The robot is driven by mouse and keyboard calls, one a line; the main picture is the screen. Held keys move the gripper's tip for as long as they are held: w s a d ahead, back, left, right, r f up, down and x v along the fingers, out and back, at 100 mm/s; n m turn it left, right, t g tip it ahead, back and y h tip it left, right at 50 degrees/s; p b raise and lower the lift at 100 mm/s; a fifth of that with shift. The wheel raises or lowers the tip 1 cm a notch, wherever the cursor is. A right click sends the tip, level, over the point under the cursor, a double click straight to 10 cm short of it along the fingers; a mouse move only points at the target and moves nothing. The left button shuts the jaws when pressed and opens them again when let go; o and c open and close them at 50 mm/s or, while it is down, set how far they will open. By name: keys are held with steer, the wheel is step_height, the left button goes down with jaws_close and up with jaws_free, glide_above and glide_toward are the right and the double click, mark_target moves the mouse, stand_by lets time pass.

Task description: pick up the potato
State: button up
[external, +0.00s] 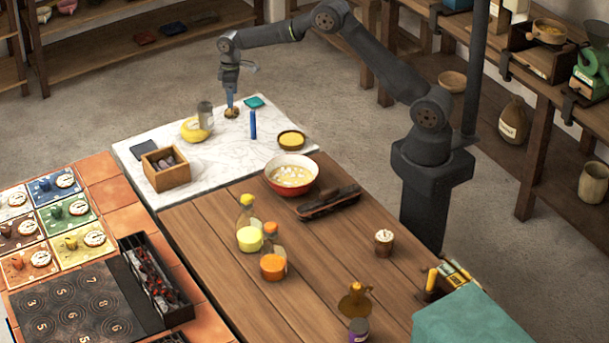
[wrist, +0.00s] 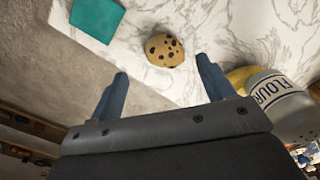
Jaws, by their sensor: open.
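A round tan lump with dark brown spots (wrist: 165,50) lies on the white marble slab; it looks like a chocolate chip cookie. In the external view it is a small brown lump (external: 231,113) at the far part of the slab. I cannot make out a plain potato in either view. My gripper (external: 230,101) points down right over the lump. In the wrist view my gripper (wrist: 163,78) has its two blue fingers wide apart with nothing between them. The lump shows beyond the fingertips, between their lines. I cannot tell the exact height gap.
A flour canister (wrist: 280,100) and a yellow object (external: 194,130) stand close on the left in the external view. A teal square (external: 254,101) and an upright blue cylinder (external: 253,124) are on the right. A wooden box (external: 167,178) and red bowl (external: 270,170) are nearer.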

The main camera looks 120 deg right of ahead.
mark_target(236, 115)
steer(key=f, duration=0.5)
steer(key=shift+w+a+f, duration=0.15)
steer(key=shift+w+a, duration=0.05)
steer(key=shift+w, duration=0.1)
steer(key=c, duration=1.1)
